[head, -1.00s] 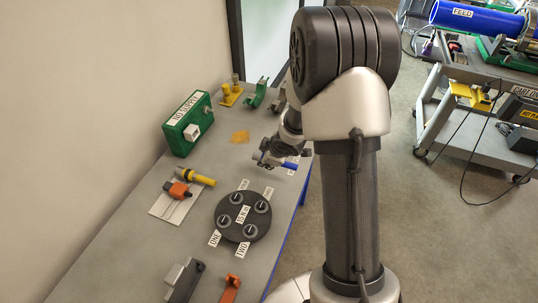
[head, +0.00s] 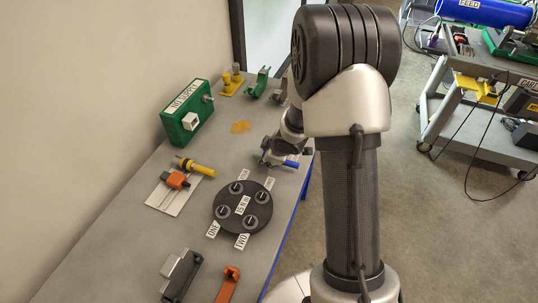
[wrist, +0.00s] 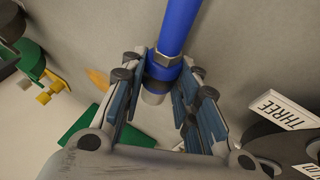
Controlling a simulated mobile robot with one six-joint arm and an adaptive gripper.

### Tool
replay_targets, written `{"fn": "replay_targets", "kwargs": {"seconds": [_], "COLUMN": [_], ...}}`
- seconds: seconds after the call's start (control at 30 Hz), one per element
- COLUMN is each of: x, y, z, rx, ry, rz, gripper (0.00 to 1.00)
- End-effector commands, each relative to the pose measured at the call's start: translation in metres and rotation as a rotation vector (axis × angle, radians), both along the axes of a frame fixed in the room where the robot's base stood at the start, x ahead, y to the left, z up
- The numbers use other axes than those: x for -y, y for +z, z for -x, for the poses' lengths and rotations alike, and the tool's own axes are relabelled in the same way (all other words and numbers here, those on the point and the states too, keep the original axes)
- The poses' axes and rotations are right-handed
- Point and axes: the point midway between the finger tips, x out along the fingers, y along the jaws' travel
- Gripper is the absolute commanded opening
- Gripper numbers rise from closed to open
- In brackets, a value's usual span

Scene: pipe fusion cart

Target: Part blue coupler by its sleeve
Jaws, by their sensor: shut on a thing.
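The blue coupler (wrist: 180,25) is a blue tube with a grey hex collar and a pale sleeve end. In the wrist view it runs from the top edge down between my gripper's fingers (wrist: 168,88). My gripper is shut on it near the collar and sleeve end. In the head view my gripper (head: 274,156) is near the bench's right edge, with the blue tube (head: 291,164) sticking out to the right. Whether the coupler touches the bench cannot be told.
The black round dial (head: 243,207) with several posts and labels is just in front of my gripper. A green box (head: 187,110), a white plate with an orange and yellow tool (head: 177,180) and grey and orange holders stand on the bench (head: 120,230). A cart (head: 470,125) is at right.

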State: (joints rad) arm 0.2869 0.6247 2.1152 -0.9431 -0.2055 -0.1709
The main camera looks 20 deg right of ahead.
Motion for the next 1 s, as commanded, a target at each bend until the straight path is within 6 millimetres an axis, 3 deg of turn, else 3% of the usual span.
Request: {"fn": "replay_targets", "kwargs": {"seconds": [0.7, 0.73, 1.0], "x": [0.0001, 0.0001, 0.0], "y": [-0.0093, -0.0088, -0.0091], "z": [-0.0006, -0.0007, -0.0002], "rx": [0.002, 0.002, 0.0], "ry": [-0.001, -0.001, -0.001], "rz": [0.0, 0.0, -0.001], "gripper": [0.0, 0.31, 0.49]}}
